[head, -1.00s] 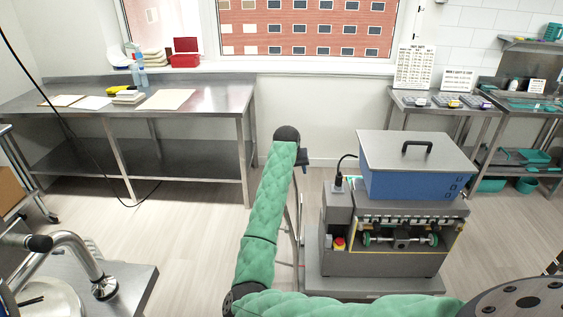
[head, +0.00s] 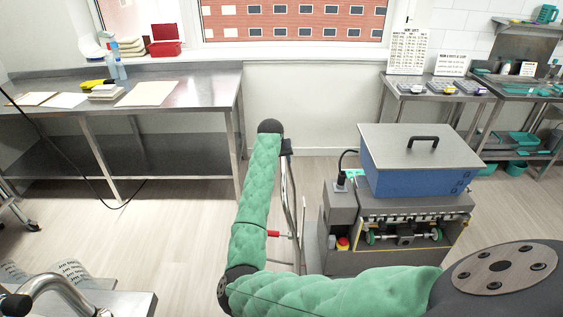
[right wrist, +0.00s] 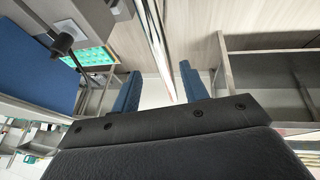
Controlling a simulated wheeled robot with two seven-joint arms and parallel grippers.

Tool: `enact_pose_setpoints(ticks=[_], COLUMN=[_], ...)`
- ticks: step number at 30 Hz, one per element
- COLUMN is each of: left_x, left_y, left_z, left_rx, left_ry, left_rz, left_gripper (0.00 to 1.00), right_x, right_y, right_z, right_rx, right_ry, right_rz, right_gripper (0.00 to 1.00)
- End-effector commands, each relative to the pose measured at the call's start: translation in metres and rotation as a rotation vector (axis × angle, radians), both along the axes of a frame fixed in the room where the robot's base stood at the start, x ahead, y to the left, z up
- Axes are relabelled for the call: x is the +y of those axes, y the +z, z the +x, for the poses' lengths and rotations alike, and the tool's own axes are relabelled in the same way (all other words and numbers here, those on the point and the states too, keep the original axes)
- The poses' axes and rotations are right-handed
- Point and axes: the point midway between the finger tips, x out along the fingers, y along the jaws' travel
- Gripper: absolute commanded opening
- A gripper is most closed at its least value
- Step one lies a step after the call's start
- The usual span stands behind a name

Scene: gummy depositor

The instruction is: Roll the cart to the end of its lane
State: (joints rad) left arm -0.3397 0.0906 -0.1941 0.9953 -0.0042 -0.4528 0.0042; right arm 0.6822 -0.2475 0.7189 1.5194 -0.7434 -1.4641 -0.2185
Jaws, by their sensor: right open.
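The cart carries a grey depositor (head: 395,240) with a blue hopper (head: 408,180) under a grey lid. A thin upright metal handle (head: 291,200) stands at the cart's left side, partly behind my right arm. My right gripper (head: 287,147) is beside the top of this handle, its fingers mostly hidden by my wrist. In the right wrist view my gripper (right wrist: 160,78) is open, with two blue fingers apart. A pale metal bar (right wrist: 157,38) runs through the gap between them in the picture; I cannot tell whether they touch it. My left gripper is out of view.
A long steel table (head: 195,95) stands at the back left. Smaller steel tables (head: 440,97) stand at the back right. A curved metal tube (head: 50,280) and a steel surface (head: 130,303) are at the lower left. Pale floor (head: 180,235) is open left of the cart.

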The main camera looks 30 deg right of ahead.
Motion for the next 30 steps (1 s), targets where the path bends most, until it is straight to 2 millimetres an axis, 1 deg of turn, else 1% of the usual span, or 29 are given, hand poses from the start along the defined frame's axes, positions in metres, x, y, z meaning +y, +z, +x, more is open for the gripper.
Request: enact_pose_setpoints(ticks=[1, 3, 9, 13, 20, 23, 24, 27, 30], left_x=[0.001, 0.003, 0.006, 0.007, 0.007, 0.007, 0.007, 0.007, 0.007], left_y=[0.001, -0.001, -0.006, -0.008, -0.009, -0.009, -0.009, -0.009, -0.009], left_z=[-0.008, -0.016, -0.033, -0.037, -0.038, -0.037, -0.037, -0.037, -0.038], left_rx=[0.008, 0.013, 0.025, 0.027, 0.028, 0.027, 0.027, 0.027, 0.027], left_ry=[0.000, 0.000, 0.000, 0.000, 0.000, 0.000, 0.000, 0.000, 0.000], left_rz=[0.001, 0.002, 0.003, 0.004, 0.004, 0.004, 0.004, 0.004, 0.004], left_gripper=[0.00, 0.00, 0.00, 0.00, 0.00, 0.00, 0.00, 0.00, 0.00], right_x=[-0.002, -0.005, -0.013, -0.014, -0.014, -0.014, -0.014, -0.014, -0.014], right_y=[-0.005, -0.013, -0.031, -0.036, -0.037, -0.037, -0.037, -0.037, -0.037], right_z=[0.002, 0.004, 0.009, 0.010, 0.010, 0.010, 0.010, 0.010, 0.010], right_rx=[0.003, 0.002, 0.001, 0.000, 0.000, 0.000, 0.000, 0.000, 0.000], right_ry=[0.002, 0.002, 0.001, 0.000, 0.000, 0.000, 0.000, 0.000, 0.000], right_rz=[0.002, 0.001, 0.000, 0.000, 0.001, 0.001, 0.001, 0.001, 0.001], right_gripper=[0.44, 0.44, 0.44, 0.44, 0.44, 0.27, 0.19, 0.00, 0.00])
